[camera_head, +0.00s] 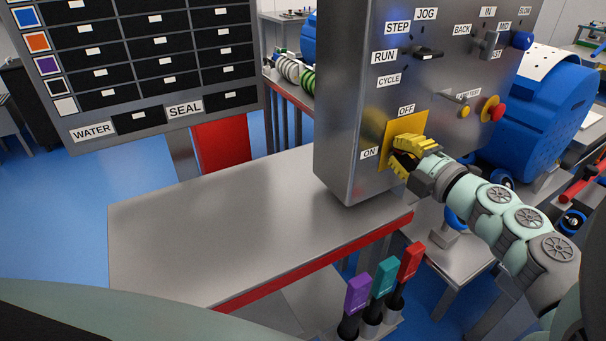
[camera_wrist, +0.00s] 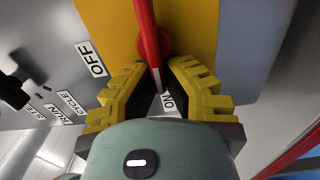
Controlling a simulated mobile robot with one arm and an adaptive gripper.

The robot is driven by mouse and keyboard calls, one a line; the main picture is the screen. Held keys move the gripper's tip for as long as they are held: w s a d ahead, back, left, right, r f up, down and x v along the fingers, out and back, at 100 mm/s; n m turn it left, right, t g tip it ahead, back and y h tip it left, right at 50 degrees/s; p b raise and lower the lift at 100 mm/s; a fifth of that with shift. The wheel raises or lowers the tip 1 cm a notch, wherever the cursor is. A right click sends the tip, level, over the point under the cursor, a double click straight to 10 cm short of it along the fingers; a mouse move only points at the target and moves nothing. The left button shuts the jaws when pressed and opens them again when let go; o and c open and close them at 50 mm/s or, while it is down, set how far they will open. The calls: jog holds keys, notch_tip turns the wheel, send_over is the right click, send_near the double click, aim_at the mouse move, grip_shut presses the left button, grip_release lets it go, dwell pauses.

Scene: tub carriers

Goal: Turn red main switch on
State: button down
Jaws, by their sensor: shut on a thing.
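The red main switch (camera_wrist: 149,30) is a long red handle on a round red hub, mounted on a yellow plate (camera_wrist: 108,25). The yellow plate (camera_head: 393,128) also shows on the grey control box in the head view, with the OFF label (camera_head: 406,109) above it and the ON label (camera_head: 369,153) at its lower left. My gripper (camera_wrist: 157,72) has its yellow fingers on both sides of the handle, shut on it. The handle end between the fingers lies close to the ON label (camera_wrist: 168,102); the OFF label (camera_wrist: 90,58) is to the left. In the head view my gripper (camera_head: 405,158) hides most of the switch.
The grey control box (camera_head: 343,100) carries other knobs, a black lever (camera_head: 427,52) and a red button (camera_head: 497,112). A bare metal table (camera_head: 240,230) stands below it. Purple, teal and red handles (camera_head: 357,292) stand at the front. A labelled board (camera_head: 140,60) is at left.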

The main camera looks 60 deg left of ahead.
jog(key=shift+f, duration=0.1)
dwell(0.3)
jog(key=c, duration=1.1)
grip_release()
jog(key=shift+o, duration=0.2)
jog(key=shift+d, duration=0.1)
jog(key=d, duration=1.1)
jog(key=shift+s+d, duration=0.4)
jog(key=shift+s, duration=0.05)
